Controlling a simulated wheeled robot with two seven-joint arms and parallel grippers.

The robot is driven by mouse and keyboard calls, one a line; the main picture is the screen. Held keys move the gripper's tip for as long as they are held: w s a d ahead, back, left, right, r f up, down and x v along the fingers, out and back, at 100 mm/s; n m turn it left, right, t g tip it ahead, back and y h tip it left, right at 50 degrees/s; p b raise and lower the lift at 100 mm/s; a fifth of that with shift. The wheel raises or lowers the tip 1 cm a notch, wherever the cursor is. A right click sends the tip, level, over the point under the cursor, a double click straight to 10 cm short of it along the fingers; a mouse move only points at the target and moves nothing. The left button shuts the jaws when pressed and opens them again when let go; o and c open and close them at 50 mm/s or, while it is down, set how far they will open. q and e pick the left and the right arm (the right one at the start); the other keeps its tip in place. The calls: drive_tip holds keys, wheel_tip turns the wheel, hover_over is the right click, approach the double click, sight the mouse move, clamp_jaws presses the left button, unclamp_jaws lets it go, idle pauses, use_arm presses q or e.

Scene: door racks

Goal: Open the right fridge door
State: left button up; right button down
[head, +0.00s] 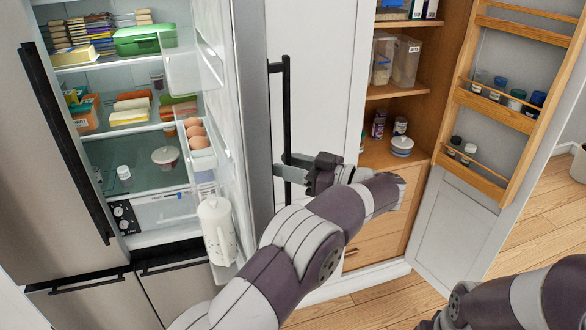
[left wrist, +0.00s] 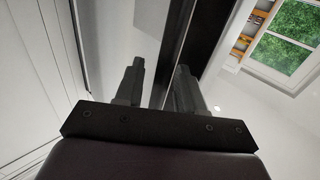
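The right fridge door (head: 253,100) stands open, swung out from the fridge, its inner shelves with eggs (head: 196,132) and a white jug (head: 217,230) showing. Its long dark vertical handle (head: 287,115) is on the outer face. My left gripper (head: 285,172) is at the lower part of this handle. In the left wrist view its two fingers (left wrist: 158,88) are apart, and the dark handle (left wrist: 190,45) runs between them, with a gap at the left finger. Contact at the right finger is unclear. My right arm shows at lower right, but its gripper is not visible.
The left fridge door (head: 35,150) is at the left, with its own dark handle. A wooden pantry (head: 385,180) stands open at the right, its door (head: 500,120) holding small jars.

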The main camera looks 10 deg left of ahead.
use_arm(q)
drive_tip(key=p+v, duration=0.5)
drive_tip(key=v, duration=0.6)
drive_tip(key=shift+d+f, duration=0.2)
drive_tip(key=shift+f, duration=0.15)
use_arm(e)
drive_tip(key=r, duration=0.5)
drive_tip(key=shift+w+a, duration=0.1)
drive_tip(key=shift+a, duration=0.1)
use_arm(q)
drive_tip(key=shift+w, duration=0.15)
